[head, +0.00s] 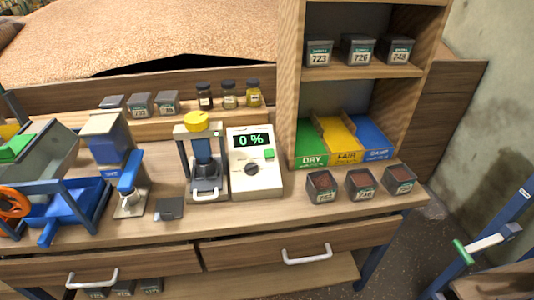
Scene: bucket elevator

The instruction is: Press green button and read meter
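The meter (255,175) is a white box standing upright on the bench, left of the wooden shelf unit. Its dark display (251,140) reads "0 %" in green digits. The green button (269,154) is on its front face at the right, below the display. Nothing covers the display or the button. Neither of my grippers shows in the head view.
A yellow-topped press (203,160) stands directly left of the meter. Left of it are a blue-handled device (131,190) and a blue tray (80,208). Several labelled sample boxes (360,185) sit right of the meter. The bench front (260,222) below the meter is clear.

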